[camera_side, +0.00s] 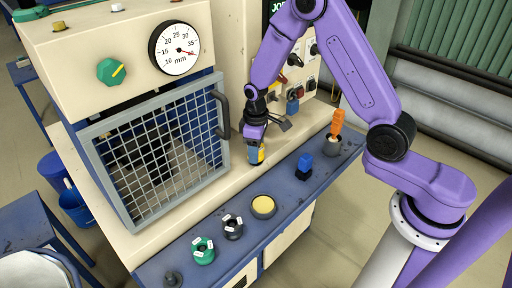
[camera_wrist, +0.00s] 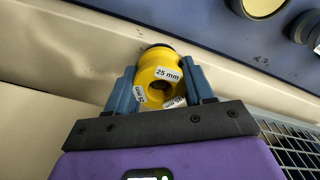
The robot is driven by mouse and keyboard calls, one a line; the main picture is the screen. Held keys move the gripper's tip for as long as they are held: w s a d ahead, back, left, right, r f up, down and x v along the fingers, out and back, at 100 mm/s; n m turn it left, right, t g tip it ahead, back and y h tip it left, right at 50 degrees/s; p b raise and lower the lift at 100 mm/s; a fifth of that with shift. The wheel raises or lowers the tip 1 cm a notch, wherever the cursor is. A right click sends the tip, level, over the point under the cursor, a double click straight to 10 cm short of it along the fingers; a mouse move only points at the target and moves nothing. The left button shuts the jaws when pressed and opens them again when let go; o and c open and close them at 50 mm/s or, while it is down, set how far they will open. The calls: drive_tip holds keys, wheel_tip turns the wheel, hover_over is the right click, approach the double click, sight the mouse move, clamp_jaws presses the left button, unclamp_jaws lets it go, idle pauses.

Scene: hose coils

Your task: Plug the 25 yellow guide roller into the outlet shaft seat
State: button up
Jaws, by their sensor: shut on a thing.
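The yellow guide roller (camera_wrist: 150,61), labelled 25 mm, is between the two blue fingers of my gripper (camera_wrist: 162,88) in the wrist view. The fingers are shut on its sides, and its open bore faces the camera. A dark rim shows behind the roller; I cannot tell whether it is part of the roller or something behind it. In the side view my gripper (camera_side: 255,148) points down with the yellow roller (camera_side: 257,155) at its tip, over the cream ledge right of the mesh door. I cannot make out the outlet shaft seat in either view.
The blue shelf (camera_side: 285,200) carries a green roller (camera_side: 203,251), a dark roller (camera_side: 232,228), a yellow-topped disc (camera_side: 263,206), a blue block (camera_side: 304,163) and an orange-handled item (camera_side: 337,123) in a cup. The mesh door (camera_side: 160,150) stands close left of my gripper.

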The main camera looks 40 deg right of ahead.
drive_tip(key=shift+f, duration=0.6)
idle(0.4)
drive_tip(key=o, duration=1.5)
drive_tip(key=shift+r, duration=2.25)
drive_tip(key=shift+r, duration=0.15)
